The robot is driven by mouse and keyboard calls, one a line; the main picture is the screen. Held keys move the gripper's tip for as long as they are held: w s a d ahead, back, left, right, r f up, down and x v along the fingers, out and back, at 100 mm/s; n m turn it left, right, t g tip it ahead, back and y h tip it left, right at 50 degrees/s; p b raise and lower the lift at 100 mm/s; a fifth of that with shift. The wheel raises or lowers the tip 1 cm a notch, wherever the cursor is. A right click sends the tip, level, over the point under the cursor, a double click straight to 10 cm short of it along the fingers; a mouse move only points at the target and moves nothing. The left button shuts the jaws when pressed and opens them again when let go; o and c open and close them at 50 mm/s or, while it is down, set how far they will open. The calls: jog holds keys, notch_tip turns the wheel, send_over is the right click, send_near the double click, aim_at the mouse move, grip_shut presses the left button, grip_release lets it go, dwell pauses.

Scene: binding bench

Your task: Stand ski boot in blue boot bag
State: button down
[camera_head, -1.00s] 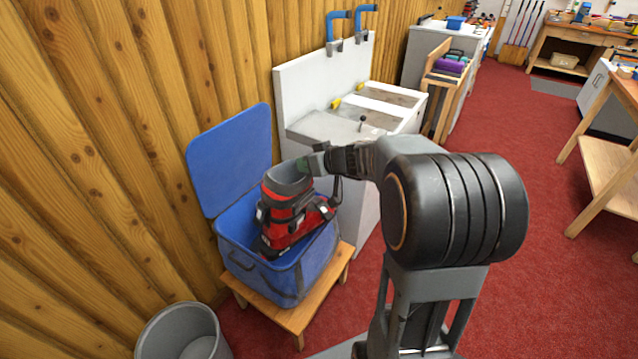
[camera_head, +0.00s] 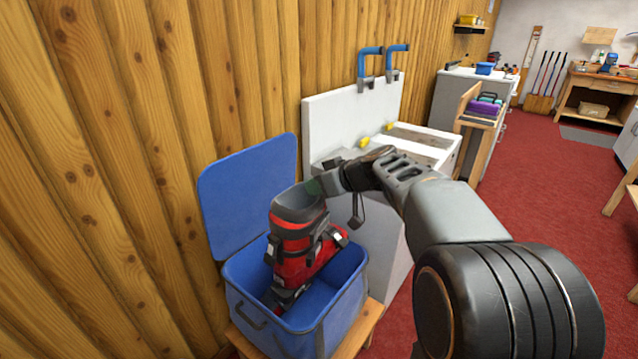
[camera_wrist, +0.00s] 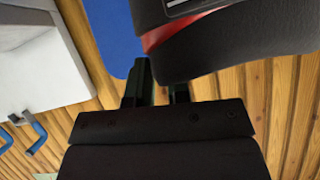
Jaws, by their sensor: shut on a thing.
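A red and black ski boot (camera_head: 297,250) is in the head view, upright with a slight tilt, its lower part within the opening of the blue boot bag (camera_head: 298,341). The bag's lid (camera_head: 248,195) stands open against the wall. My gripper (camera_head: 322,186) is shut on the boot's cuff at its upper right edge. In the wrist view the fingers (camera_wrist: 158,88) reach the dark boot cuff (camera_wrist: 235,40). Whether the sole touches the bag's floor I cannot tell.
The bag rests on a low wooden stool (camera_head: 361,330) beside the plank wall (camera_head: 150,150). Red carpet (camera_head: 545,175) lies open to the right.

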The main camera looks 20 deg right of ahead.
notch_tip(320, 180, down, 22)
jog(key=b, duration=1)
jog(key=shift+r+b, duration=0.1)
jog(key=shift+b, duration=0.25)
notch_tip(320, 180, down, 5)
jog(key=b, duration=0.6)
jog(key=shift+f+b, duration=0.65)
jog(key=shift+f, duration=1.6)
jog(key=c, duration=1.1)
grip_release()
jog(key=shift+f, duration=0.1)
jog(key=shift+o, duration=0.5)
jog(key=shift+f, duration=0.15)
